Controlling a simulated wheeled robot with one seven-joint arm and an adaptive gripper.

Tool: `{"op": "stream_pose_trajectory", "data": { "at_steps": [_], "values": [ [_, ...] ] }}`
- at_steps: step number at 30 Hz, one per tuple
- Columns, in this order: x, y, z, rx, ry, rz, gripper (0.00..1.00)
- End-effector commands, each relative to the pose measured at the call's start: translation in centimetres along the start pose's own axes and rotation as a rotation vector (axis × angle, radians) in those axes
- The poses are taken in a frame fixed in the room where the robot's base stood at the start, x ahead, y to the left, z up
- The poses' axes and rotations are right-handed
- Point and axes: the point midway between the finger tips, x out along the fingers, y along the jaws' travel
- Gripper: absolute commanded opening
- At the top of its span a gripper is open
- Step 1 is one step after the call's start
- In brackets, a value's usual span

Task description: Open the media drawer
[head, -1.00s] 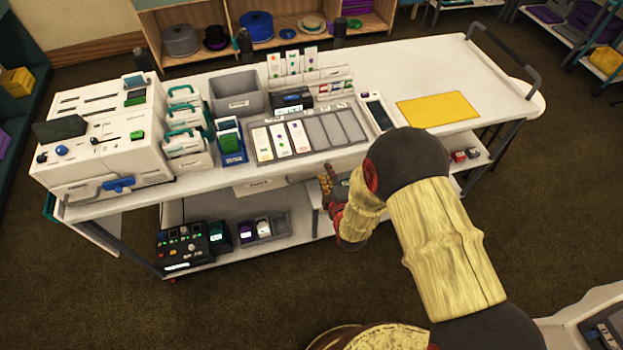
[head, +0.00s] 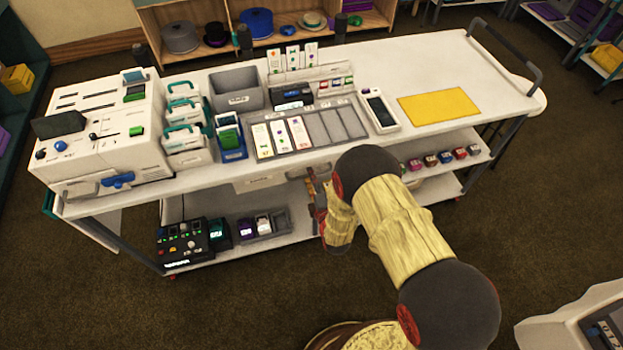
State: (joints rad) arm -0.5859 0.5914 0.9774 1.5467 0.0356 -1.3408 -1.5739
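A pale drawer front (head: 262,180) with a small label shows under the cart's top, left of my gripper; the label is too small to read. I cannot tell whether it is the media drawer. It looks close under the top's front edge, with no open inside visible. My gripper (head: 314,190) is at the right of this drawer front, near the cart's front edge. It is small and partly hidden by my arm's wrist. I cannot see whether its fingers are apart or whether they touch the drawer.
The white cart top (head: 440,65) carries a white machine (head: 100,125), a grey bin (head: 237,90), a card tray (head: 345,122), a handheld device (head: 379,108) and a yellow sheet (head: 439,106). A control box (head: 186,243) stands on the lower shelf. Floor in front is open.

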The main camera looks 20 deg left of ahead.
Motion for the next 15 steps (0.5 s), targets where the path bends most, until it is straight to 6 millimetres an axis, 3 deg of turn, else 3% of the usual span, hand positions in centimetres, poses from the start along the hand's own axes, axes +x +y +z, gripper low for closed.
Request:
{"op": "stream_pose_trajectory", "data": {
  "at_steps": [9,15],
  "values": [
    [0.26,0.00,0.02,0.000,0.000,-0.001,0.26],
    [0.25,0.01,0.02,0.001,0.000,-0.001,0.15]
  ]
}}
